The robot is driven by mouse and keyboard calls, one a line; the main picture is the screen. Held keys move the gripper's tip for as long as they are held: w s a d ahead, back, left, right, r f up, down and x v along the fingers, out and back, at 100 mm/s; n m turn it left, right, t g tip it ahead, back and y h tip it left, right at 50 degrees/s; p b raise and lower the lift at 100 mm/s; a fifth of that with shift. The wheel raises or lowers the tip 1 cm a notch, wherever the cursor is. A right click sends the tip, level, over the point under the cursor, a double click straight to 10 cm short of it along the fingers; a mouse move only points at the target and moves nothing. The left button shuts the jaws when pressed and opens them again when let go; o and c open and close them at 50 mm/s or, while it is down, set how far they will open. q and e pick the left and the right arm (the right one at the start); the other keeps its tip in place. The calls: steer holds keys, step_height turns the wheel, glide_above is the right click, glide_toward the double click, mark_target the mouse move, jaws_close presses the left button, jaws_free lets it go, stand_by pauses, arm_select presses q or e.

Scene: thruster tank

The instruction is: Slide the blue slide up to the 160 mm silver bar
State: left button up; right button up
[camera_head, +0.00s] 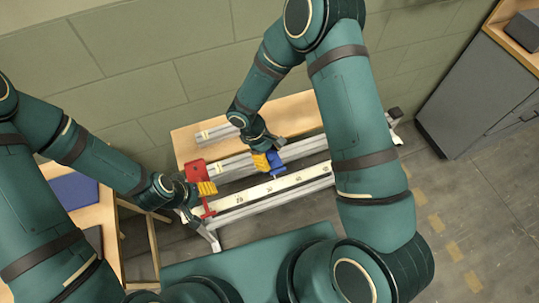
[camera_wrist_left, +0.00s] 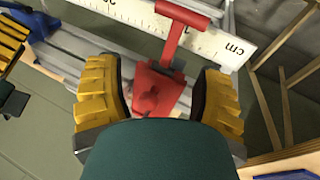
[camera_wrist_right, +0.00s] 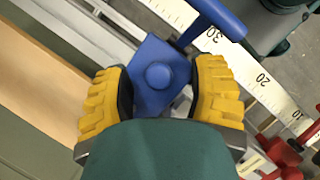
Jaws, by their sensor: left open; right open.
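The blue slide (camera_head: 277,157) sits on the silver rail beside the white ruler. In the right wrist view, the blue slide (camera_wrist_right: 158,75) lies between the yellow fingers of my right gripper (camera_wrist_right: 162,95), which is open around it. The red slide (camera_head: 196,170) is further left on the rail. In the left wrist view, the red slide (camera_wrist_left: 160,90) lies between the fingers of my left gripper (camera_wrist_left: 160,100), also open. A short silver bar (camera_head: 214,134) lies on the wooden top behind the rail; its length cannot be read.
The white ruler (camera_head: 268,190) runs along the front of the rail, with cm marks. The wooden top (camera_head: 290,110) has bare room behind the rail. A grey cabinet (camera_head: 475,90) stands at the right. A blue panel (camera_head: 73,190) is at the left.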

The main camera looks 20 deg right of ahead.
steer(key=v, duration=1.2)
steer(key=shift+s, duration=0.1)
